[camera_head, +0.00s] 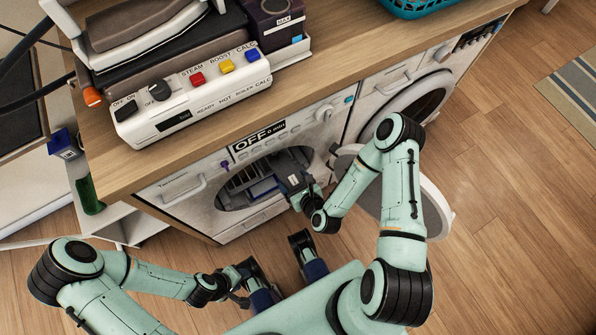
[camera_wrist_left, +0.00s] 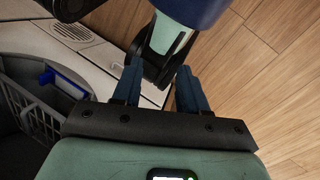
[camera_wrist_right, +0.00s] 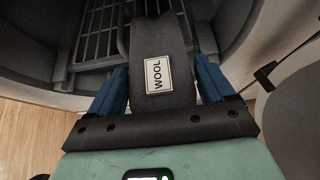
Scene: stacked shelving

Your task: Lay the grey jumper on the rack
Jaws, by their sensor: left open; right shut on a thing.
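The grey jumper (camera_wrist_right: 164,80) is a folded dark strip with a white WOOL label in the right wrist view. My right gripper (camera_wrist_right: 163,92) is shut on it, a blue finger on each side. In the head view this gripper (camera_head: 297,183) is at the round opening of the left machine (camera_head: 178,190). The grey barred rack (camera_wrist_right: 92,42) is inside the drum, beyond and left of the label. It also shows in the head view (camera_head: 262,187). I cannot tell whether the jumper touches it. My left gripper (camera_wrist_left: 157,85) is open and empty, low in front of the machine.
The machine's round door (camera_head: 437,208) stands open to the right, behind my right forearm. A second machine (camera_head: 412,100) is further right. A steam station (camera_head: 190,95) and a turquoise basket (camera_head: 415,8) are on the wooden worktop (camera_head: 340,75).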

